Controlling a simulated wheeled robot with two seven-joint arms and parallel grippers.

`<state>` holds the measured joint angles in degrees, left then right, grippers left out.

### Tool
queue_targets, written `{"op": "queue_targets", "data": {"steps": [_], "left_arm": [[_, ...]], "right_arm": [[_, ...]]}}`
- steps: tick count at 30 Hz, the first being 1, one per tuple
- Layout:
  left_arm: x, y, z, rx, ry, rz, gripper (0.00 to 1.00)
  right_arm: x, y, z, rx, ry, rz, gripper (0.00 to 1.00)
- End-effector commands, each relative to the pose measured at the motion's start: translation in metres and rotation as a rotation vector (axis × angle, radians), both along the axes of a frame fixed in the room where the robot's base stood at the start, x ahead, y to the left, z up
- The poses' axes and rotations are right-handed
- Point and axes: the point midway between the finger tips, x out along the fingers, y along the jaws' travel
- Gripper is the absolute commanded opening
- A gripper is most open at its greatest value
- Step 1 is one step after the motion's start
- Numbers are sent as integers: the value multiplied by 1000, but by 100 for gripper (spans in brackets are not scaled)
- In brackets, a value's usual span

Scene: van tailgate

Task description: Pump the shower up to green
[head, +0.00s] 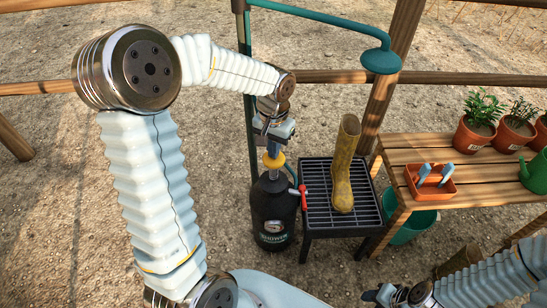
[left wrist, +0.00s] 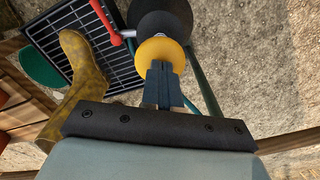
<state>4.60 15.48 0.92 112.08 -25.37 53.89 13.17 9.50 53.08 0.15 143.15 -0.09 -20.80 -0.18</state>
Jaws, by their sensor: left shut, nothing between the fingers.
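The shower (head: 273,214) is a black pressure bottle with a round white gauge (head: 274,227) on its front; I cannot make out the gauge's needle. Its yellow pump knob (head: 274,161) sits on top and also shows in the left wrist view (left wrist: 161,48). A red lever (head: 303,197) sticks out at its right side. My left gripper (head: 274,154) points down right above the knob, with its fingers closed together and nothing between them. In the left wrist view the fingertips (left wrist: 160,66) overlap the knob's edge. My right gripper (head: 385,296) is at the bottom edge; its fingers are unclear.
A yellow-brown boot (head: 344,170) stands on a black grated stand (head: 318,200) right beside the shower. A teal pipe with a shower head (head: 381,60) rises behind. A wooden bench (head: 440,153) at right holds potted plants and an orange caddy (head: 430,184). A teal tub (head: 413,228) sits below.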

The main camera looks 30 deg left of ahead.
Motion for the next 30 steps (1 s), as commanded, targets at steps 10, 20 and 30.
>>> {"op": "queue_targets", "data": {"steps": [10, 20, 30], "left_arm": [[0, 0, -24, 0, 2, 0, 0], [-1, 0, -45, -1, 3, -1, 0], [-1, 0, -51, -1, 4, -1, 0]], "right_arm": [[2, -5, -18, -7, -3, -8, 43], [2, -4, -32, -5, -2, -7, 43], [2, -4, -36, -3, -1, -7, 43]]}}
